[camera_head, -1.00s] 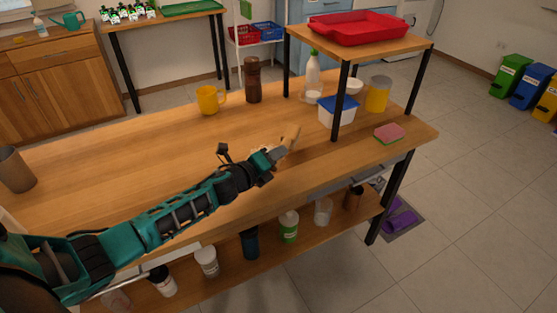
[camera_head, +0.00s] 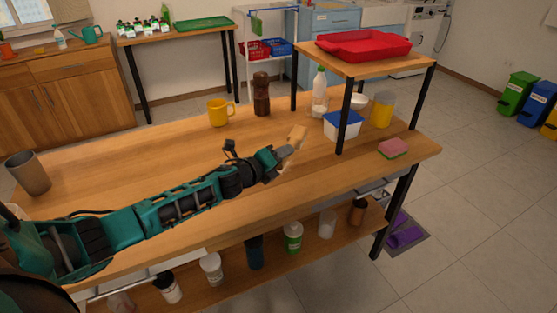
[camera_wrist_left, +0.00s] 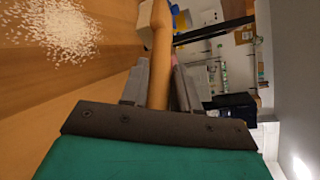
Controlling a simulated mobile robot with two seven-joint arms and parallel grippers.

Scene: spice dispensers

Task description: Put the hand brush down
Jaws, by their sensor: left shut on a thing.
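My left gripper (camera_head: 284,154) is shut on the hand brush (camera_head: 297,136) above the worktop, near the front edge. The brush is light wood, and its upper end points up and away from the gripper in the head view. In the left wrist view the round wooden handle (camera_wrist_left: 160,60) of the brush stands between the two grey fingers; the far part of the brush is cut off at the top edge. A patch of white grains (camera_wrist_left: 58,28) lies on the wooden worktop (camera_head: 120,165) beside the brush. My right gripper is not in view.
A yellow mug (camera_head: 219,113) and a brown mill (camera_head: 261,94) stand behind the gripper. A blue-lidded tub (camera_head: 342,124), a bottle (camera_head: 320,93) and a pink-green sponge (camera_head: 393,148) are to the right, around the raised shelf (camera_head: 420,50). The worktop's left middle is clear.

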